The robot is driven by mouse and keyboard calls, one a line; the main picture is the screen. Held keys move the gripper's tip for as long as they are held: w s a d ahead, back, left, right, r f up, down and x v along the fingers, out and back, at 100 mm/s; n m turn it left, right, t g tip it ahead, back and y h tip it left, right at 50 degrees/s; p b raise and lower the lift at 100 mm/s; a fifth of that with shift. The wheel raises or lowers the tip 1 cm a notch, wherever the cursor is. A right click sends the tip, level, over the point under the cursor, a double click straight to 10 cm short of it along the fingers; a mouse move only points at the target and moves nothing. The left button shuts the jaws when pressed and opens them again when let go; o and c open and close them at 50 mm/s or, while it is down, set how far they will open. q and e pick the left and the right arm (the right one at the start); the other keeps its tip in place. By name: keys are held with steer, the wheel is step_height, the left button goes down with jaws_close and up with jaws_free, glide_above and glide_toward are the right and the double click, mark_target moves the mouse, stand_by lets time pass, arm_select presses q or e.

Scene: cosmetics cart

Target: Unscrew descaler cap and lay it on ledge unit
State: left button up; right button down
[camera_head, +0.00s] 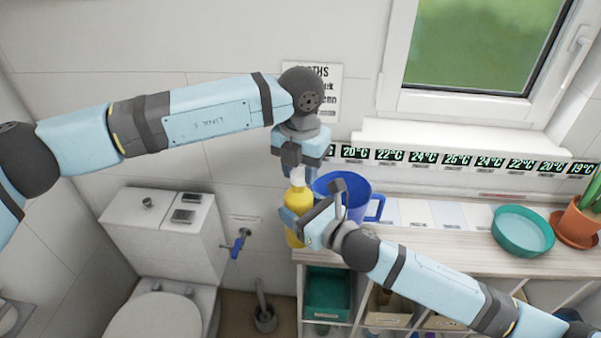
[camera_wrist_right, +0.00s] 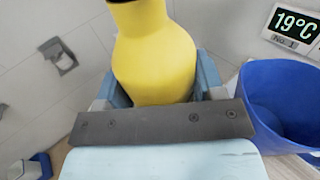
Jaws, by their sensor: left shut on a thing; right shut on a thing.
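The yellow descaler bottle (camera_head: 299,201) stands upright at the left end of the ledge unit (camera_head: 455,240), a wooden-topped shelf under the window. My right gripper (camera_head: 297,223) is shut around its body; the bottle also shows between the fingers in the right wrist view (camera_wrist_right: 155,60). My left gripper (camera_head: 298,172) comes down from above and is shut on the pale cap (camera_head: 298,178) at the bottle's top. The fingers partly hide the cap, and I cannot tell whether it is loose from the neck.
A blue mug (camera_head: 345,185) stands close to the right of the bottle. A teal bowl (camera_head: 522,232) and a potted plant (camera_head: 583,217) are farther right. Some wooden top is bare between mug and bowl.

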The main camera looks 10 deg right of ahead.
arm_select(q)
steer(key=shift+r, duration=0.4)
steer(key=shift+r, duration=0.1)
